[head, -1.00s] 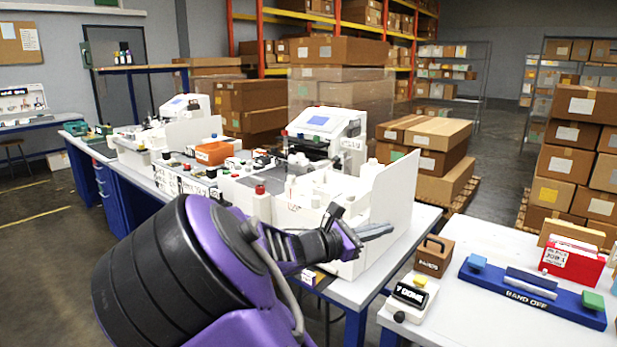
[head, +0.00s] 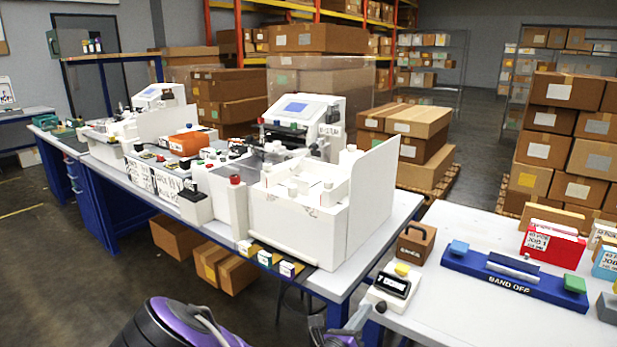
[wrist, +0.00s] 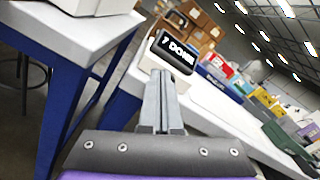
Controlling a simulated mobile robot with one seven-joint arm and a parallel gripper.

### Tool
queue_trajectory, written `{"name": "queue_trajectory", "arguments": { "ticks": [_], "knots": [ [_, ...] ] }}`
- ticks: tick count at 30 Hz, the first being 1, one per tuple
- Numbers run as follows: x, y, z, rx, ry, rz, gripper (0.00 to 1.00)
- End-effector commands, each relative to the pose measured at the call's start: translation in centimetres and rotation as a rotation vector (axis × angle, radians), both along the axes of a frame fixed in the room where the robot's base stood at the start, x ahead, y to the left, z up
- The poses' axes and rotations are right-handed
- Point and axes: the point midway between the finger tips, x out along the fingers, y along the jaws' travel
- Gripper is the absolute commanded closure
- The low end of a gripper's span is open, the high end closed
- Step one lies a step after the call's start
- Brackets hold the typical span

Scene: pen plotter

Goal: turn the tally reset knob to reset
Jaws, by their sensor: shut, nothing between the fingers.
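The tally counter (head: 388,291) is a small white box with a black display reading "7 DONE" and a yellow part on top. It stands at the near left corner of the right table. A round black knob (head: 381,306) sits on its front side. In the wrist view my shut, empty fingers (wrist: 160,78) point at the counter (wrist: 150,62), whose display shows beyond the tips. There the knob is hidden behind the fingers. I cannot tell whether they touch it.
A brown box with a handle (head: 416,243) stands behind the counter. The long plotter bench (head: 340,278) is to the left, with a gap between the tables. The front of the right table (head: 480,320) is clear.

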Motion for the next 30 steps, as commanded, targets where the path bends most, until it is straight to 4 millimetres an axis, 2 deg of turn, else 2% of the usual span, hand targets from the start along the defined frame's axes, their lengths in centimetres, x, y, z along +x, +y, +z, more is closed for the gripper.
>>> {"name": "queue_trajectory", "arguments": {
  "ticks": [3,9,30],
  "knots": [
    [1.1,-0.9,0.3,0.0,0.001,-0.003,1.0],
    [2.0,-1.5,0.2,0.001,0.001,-0.001,1.0],
    [2.0,-1.7,0.0,0.001,0.001,-0.001,1.0]
  ]
}}
